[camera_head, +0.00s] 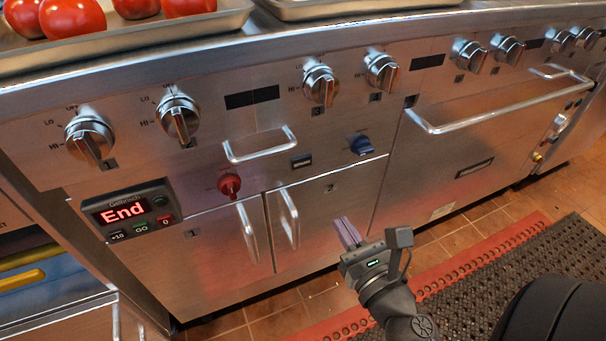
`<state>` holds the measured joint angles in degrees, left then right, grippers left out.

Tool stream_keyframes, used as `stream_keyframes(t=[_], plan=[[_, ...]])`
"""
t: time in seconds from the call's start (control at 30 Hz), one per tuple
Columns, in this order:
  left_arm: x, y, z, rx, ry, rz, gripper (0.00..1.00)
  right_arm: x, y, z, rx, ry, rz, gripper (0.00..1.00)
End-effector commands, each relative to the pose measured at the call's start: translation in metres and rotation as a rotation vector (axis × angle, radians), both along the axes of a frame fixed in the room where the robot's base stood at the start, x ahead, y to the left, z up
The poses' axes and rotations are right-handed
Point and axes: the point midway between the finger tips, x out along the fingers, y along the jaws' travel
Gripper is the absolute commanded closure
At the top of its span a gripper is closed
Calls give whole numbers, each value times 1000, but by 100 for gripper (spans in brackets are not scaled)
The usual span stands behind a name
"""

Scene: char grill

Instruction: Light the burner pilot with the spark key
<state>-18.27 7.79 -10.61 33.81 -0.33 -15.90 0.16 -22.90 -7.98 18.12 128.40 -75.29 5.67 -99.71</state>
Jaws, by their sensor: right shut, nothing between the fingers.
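A blue key-like knob (361,145) sits on the lower front panel of the steel range, right of centre. A red knob (230,184) sits further left on the same panel. I cannot tell which of them is the spark key, and no flame is visible. My right gripper (347,232) is shut and empty. It appears in front of the lower cabinet door, below the blue knob in the picture and apart from both coloured knobs. My left gripper is not in view.
Several silver burner knobs (319,84) line the upper panel. A bar handle (260,145) and two door handles (247,231) stick out. A tray (140,40) holds tomatoes. An oven handle (500,104) juts out at right. A mat (500,265) covers the floor.

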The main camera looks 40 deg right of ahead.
Motion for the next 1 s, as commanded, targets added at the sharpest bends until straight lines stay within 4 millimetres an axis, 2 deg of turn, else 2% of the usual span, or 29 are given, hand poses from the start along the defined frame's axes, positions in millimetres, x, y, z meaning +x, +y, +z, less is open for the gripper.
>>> stream_keyframes(t=[0.13,0.3,0.5,0.7,0.83,1.0], plan=[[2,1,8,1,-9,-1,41,14,-3,4,2,-6,4,100],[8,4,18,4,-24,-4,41,49,-11,5,1,-5,3,100],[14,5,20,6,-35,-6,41,91,-22,2,1,-3,2,100],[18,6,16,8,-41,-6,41,124,-30,-1,4,-1,1,100],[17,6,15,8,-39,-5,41,134,-32,-1,3,0,0,100],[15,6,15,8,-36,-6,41,136,-33,-1,4,1,0,100]])
